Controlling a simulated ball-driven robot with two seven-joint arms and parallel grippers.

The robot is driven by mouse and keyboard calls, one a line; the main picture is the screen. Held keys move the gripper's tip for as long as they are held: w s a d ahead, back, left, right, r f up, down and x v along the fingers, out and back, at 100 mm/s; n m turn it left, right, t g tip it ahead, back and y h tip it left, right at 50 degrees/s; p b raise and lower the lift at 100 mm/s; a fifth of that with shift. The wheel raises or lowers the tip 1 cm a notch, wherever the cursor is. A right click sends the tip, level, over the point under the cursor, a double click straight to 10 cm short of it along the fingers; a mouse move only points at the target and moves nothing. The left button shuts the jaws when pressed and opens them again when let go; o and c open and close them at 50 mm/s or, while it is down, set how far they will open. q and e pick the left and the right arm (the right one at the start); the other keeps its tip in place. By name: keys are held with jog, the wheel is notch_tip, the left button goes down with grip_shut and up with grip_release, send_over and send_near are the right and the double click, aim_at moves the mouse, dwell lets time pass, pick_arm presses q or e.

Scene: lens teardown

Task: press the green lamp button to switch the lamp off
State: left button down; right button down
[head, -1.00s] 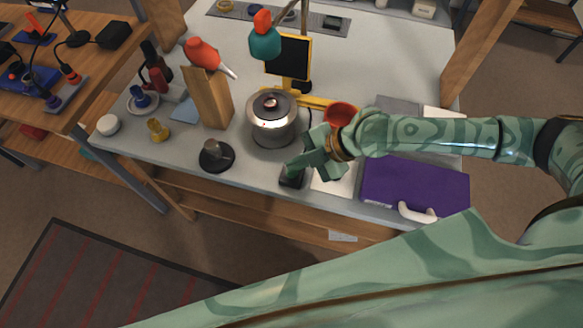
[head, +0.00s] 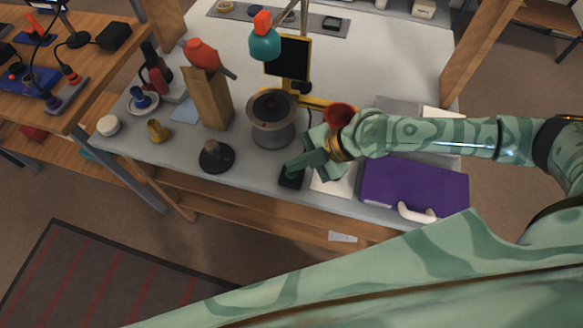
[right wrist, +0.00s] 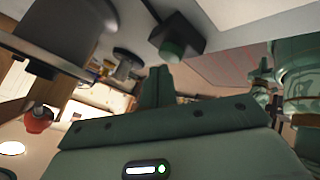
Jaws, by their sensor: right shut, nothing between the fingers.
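The lamp button is a small dark box (head: 291,179) at the front edge of the workbench, partly hidden behind my right gripper in the head view. In the right wrist view its green button (right wrist: 172,52) shows on the dark box, just beyond the fingertips. My right gripper (head: 293,168) is shut and empty, with its tips right at the button; I cannot tell whether they touch it. The fingers also show in the right wrist view (right wrist: 155,75). The lamp has a teal head (head: 264,45) with an orange top, and no glow shows below it. My left gripper is not in view.
A metal pot-like cylinder (head: 271,128) stands left of the gripper, with a dark knob on a disc (head: 216,157) further left. A purple case (head: 415,188) lies below my right forearm. A red bowl (head: 340,114) is behind the wrist.

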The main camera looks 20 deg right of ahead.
notch_tip(320, 180, up, 6)
jog(key=p, duration=0.4)
jog(key=shift+r+p, duration=0.1)
jog(key=shift+p, duration=0.25)
jog(key=shift+s+f, duration=0.1)
jog(key=shift+f, duration=0.1)
dwell(1.0)
